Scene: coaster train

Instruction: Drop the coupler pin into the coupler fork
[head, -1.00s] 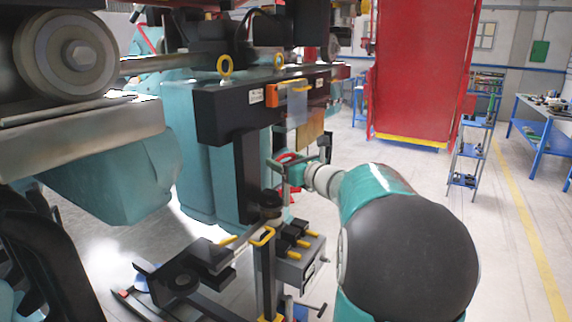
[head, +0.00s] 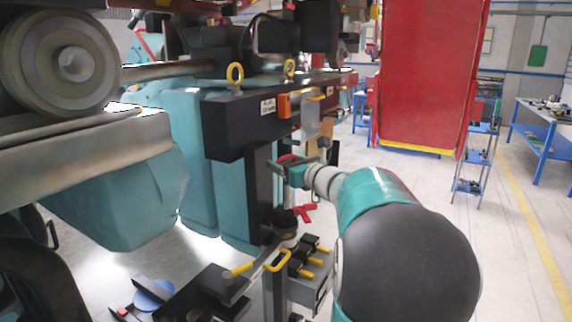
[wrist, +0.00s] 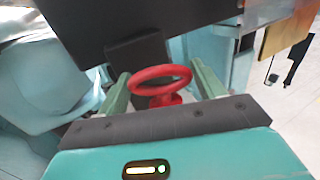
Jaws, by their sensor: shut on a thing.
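The coupler pin shows as a red ring handle on a red stem (wrist: 160,80) in the wrist view, upright between my two green fingers. My gripper (wrist: 160,92) is shut on it. In the head view my gripper (head: 298,174) is at the middle, in front of the dark hanging beam, with a bit of red at its far side. I cannot pick out the coupler fork for sure. A dark round piece (head: 285,220) on a stand sits below my gripper, with a red lever (head: 303,212) beside it.
A black beam (head: 240,125) with yellow rings is close behind and left of my gripper. A fixture with yellow handles (head: 278,258) stands below. A large wheel (head: 62,60) is at upper left. A red panel (head: 422,75) and blue bench (head: 545,130) stand beyond open floor at right.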

